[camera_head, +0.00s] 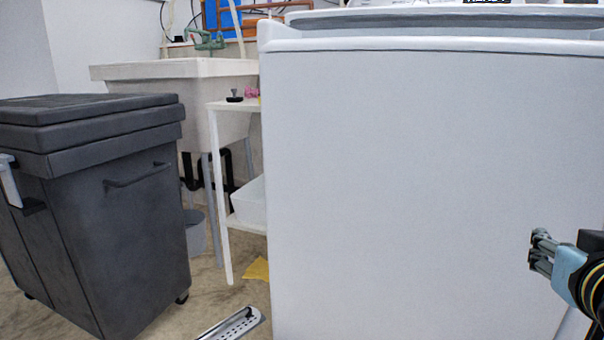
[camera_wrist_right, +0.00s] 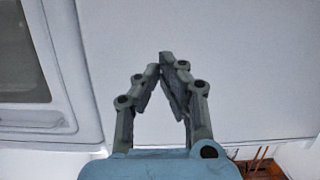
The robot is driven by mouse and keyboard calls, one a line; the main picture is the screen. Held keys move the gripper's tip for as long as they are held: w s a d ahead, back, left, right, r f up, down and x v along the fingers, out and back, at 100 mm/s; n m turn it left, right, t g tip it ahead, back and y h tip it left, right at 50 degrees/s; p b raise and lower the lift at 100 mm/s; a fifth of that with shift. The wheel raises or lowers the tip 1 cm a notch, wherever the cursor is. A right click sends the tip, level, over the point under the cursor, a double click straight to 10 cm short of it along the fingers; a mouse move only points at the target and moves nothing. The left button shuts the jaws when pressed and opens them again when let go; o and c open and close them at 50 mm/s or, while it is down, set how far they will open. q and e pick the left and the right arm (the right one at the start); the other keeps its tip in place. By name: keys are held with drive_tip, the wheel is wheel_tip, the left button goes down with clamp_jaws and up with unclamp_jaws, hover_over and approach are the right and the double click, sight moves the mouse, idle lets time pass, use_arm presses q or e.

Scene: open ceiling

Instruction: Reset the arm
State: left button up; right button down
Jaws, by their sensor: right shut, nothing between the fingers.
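My right gripper (camera_head: 541,252) comes in from the right edge in the head view, in front of the white appliance (camera_head: 420,180). In the right wrist view my right gripper (camera_wrist_right: 161,62) has its two fingertips together, with nothing between them. The white panel of the appliance (camera_wrist_right: 230,70) fills most of the background there. I cannot tell whether the fingers touch it. My left gripper is in neither view.
A dark grey wheeled bin (camera_head: 120,220) stands at the left. A white sink (camera_head: 170,70) and a small white table (camera_head: 222,190) stand behind it. A yellow cloth (camera_head: 257,269) and a metal drain grate (camera_head: 232,324) are on the floor between bin and appliance.

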drive_tip(key=s+a+f+n+g+y, duration=0.3)
drive_tip(key=s+a+f+g, duration=0.25)
drive_tip(key=s+f, duration=0.45)
drive_tip(key=s+a+f+n+g+y, duration=0.2)
drive_tip(key=s+a+f+g+y, duration=0.2)
drive_tip(key=s+a+f, duration=0.55)
drive_tip(key=s+d+f+h+p, duration=0.1)
drive_tip(key=s+d+f+p, duration=0.35)
drive_tip(key=p, duration=0.25)
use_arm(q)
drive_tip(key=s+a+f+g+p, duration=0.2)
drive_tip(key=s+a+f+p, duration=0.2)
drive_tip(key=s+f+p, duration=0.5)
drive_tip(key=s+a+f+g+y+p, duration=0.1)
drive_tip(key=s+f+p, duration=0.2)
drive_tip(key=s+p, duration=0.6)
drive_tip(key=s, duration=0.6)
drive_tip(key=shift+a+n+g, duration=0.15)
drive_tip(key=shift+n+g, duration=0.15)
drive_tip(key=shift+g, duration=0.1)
use_arm(e)
drive_tip(key=s+d+f+g, duration=0.1)
drive_tip(key=s+d+f, duration=0.1)
drive_tip(key=s, duration=0.8)
drive_tip(key=s+d+f+g, duration=0.2)
drive_tip(key=s+f, duration=0.1)
drive_tip(key=s, duration=0.8)
drive_tip(key=shift+d+f+h, duration=0.2)
drive_tip(key=shift+f+h, duration=0.1)
drive_tip(key=shift+f, duration=0.05)
